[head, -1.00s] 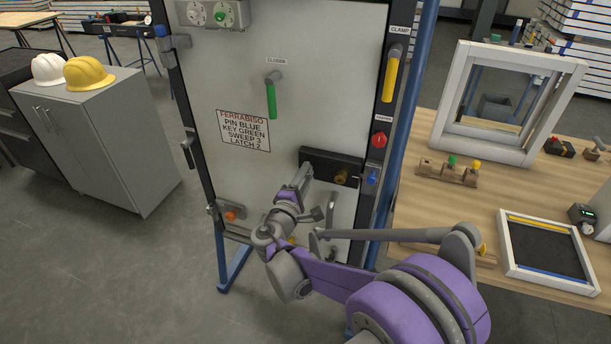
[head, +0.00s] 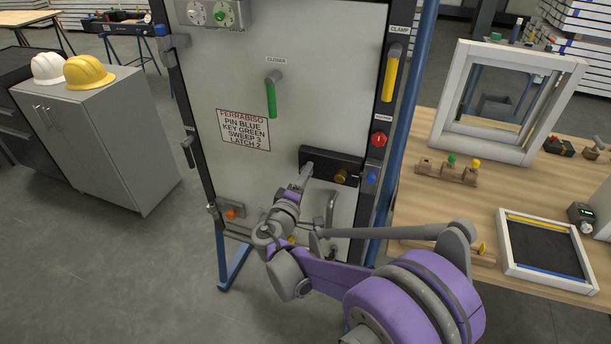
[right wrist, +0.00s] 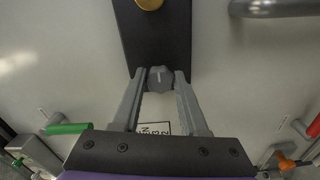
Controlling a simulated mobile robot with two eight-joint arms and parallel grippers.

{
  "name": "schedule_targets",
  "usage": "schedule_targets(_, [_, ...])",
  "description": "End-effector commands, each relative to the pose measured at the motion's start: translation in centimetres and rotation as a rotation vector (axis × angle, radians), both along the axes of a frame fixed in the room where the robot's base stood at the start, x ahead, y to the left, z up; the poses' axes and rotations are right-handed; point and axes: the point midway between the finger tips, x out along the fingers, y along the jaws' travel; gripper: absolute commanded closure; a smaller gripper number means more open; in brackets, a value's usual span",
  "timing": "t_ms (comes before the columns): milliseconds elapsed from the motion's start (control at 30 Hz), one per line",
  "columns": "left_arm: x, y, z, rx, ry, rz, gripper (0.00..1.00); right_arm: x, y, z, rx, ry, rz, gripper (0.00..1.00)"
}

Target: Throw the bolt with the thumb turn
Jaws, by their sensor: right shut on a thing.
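A black lock plate (head: 322,158) sits on the pale door panel (head: 315,90), with a round brass knob (head: 341,177) at its right end. In the right wrist view the black plate (right wrist: 152,38) carries a small grey thumb turn (right wrist: 160,76) with a light mark on its face. My right gripper (head: 306,172) reaches the plate's left end, and its fingers (right wrist: 160,82) are shut on the thumb turn from both sides. In the head view the fingers mostly hide the thumb turn. The bolt itself cannot be made out. My left gripper is not in view.
A grey pull handle (head: 333,207) is just right of my right wrist. A workbench (head: 432,205) with parts stands at the right.

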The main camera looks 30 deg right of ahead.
Motion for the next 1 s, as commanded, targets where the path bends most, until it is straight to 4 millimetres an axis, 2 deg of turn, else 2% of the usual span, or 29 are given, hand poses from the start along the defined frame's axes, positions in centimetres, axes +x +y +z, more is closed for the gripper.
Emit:
schedule_targets(200, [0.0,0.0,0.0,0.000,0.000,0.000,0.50,0.0,0.0,0.0,-0.001,0.001,0.000,1.00])
schedule_targets(233, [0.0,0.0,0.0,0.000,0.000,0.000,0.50,0.0,0.0,0.0,-0.001,0.001,0.000,0.56])
schedule_targets(400, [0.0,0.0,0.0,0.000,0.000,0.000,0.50,0.0,0.0,0.0,-0.001,0.001,0.000,0.27])
schedule_targets(767, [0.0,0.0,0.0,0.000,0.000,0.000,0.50,-0.3,0.4,0.0,-0.001,0.001,0.001,0.27])
schedule_targets(1000, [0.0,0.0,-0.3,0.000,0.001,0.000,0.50,-3.0,3.7,0.0,0.001,0.001,0.005,0.27])
